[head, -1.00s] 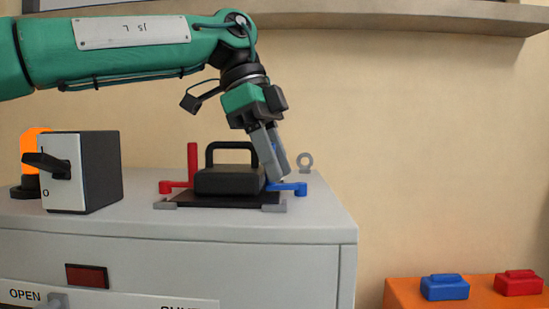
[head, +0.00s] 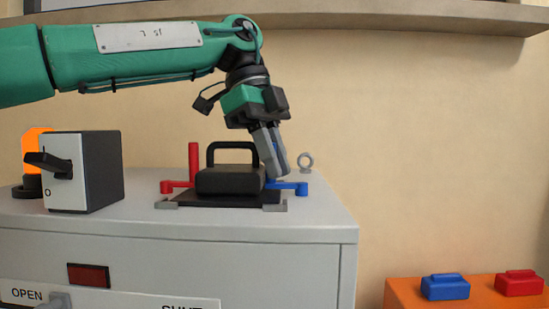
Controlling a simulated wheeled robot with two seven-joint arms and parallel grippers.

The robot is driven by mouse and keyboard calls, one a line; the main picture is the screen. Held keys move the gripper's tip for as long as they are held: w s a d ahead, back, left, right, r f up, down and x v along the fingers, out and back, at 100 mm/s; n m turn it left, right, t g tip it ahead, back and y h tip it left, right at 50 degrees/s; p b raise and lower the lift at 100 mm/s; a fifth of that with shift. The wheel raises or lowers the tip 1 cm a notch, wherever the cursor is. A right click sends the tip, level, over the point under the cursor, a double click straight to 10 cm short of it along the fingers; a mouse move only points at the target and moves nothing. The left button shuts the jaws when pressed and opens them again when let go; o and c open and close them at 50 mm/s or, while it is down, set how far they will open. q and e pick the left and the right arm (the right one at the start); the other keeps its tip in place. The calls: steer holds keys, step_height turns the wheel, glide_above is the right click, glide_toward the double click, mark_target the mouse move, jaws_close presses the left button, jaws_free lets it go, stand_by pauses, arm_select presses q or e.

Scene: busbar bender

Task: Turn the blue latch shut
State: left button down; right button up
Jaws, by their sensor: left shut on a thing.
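The blue latch (head: 291,188) is at the right side of a black block with a handle (head: 229,180), on top of the grey cabinet. Its foot lies flat and points right; a bit of blue shows between my fingers. My left gripper (head: 276,174) comes down from above and is shut on the latch's upright part, which the fingers mostly hide. A red latch (head: 194,165) stands upright at the block's left side, with a red foot pointing left. My right gripper is not in view.
A switch box (head: 102,172) with a black knob and an orange lamp (head: 32,150) stand on the cabinet (head: 290,228) at left. A grey ring (head: 306,161) stands behind the blue latch. Blue (head: 445,287) and red (head: 519,285) pieces sit on an orange surface at lower right.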

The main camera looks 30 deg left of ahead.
arm_select(q)
steer(key=c, duration=1.4)
jaws_free()
steer(key=shift+a+r, duration=0.1)
steer(key=v, duration=1.1)
steer(key=shift+a+r, duration=0.2)
steer(key=shift+r, duration=0.15)
